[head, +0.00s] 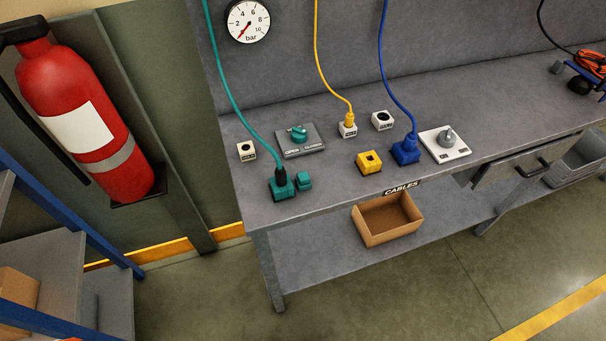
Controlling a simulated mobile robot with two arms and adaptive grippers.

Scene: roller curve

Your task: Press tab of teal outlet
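The teal outlet (282,189) sits near the front left corner of the grey workbench. A dark plug on a teal cable (236,112) stands upright in it. A small teal block (304,181), which looks like its tab, sits at the outlet's right side. I cannot tell from here how far the tab is pressed. Neither of my grippers shows in the head view.
The workbench (345,182) also bears a panel with a teal knob (299,133), a yellow outlet (369,162), a blue outlet (405,151) with a plug, and white sockets. A cardboard box (387,219) is below. A fire extinguisher (82,115) hangs left.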

